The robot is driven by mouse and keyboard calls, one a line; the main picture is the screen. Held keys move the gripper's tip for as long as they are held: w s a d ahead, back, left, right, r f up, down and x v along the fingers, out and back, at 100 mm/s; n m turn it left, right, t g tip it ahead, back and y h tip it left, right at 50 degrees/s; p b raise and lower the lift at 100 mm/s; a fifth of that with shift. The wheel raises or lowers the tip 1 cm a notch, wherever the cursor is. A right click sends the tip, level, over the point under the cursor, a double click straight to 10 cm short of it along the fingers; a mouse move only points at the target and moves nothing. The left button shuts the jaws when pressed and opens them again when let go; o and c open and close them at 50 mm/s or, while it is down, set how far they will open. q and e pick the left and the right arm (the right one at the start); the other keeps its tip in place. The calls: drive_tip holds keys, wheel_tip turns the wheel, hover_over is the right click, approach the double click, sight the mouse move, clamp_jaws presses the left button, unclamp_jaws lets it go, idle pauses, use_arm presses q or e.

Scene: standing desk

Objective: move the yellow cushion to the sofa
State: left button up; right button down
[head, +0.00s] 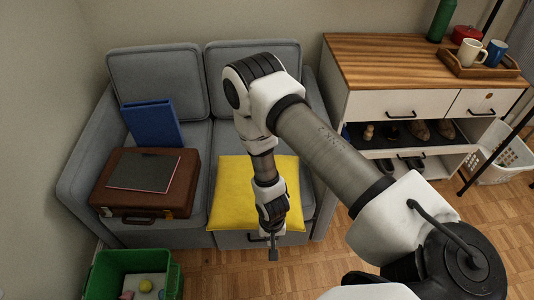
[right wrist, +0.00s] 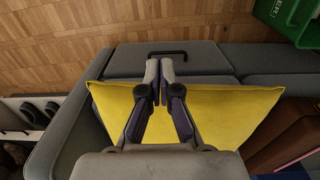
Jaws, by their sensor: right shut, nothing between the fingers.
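The yellow cushion (head: 230,196) lies flat on the right seat of the grey sofa (head: 196,145). Its front edge reaches the front of the seat. My right gripper (head: 273,252) is shut and empty, pointing down over the cushion's front right part. In the right wrist view the closed fingertips (right wrist: 159,65) reach past the cushion's edge, with the cushion (right wrist: 230,115) behind them. I cannot tell whether the fingers touch it. My left gripper is not in view.
A brown briefcase (head: 170,200) with a dark flat item (head: 144,172) on top and a blue folder (head: 153,124) occupy the left seat. A green bin (head: 172,280) stands on the floor at front left. A wooden-topped cabinet (head: 365,60) with a tray (head: 455,66) stands right.

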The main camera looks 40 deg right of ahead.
drive_tip(key=w+d+f, duration=0.2)
drive_tip(key=w+f, duration=0.1)
drive_tip(key=f, duration=0.2)
drive_tip(key=shift+w+f, duration=0.25)
drive_tip(key=shift+f, duration=0.15)
drive_tip(key=shift+d, duration=0.1)
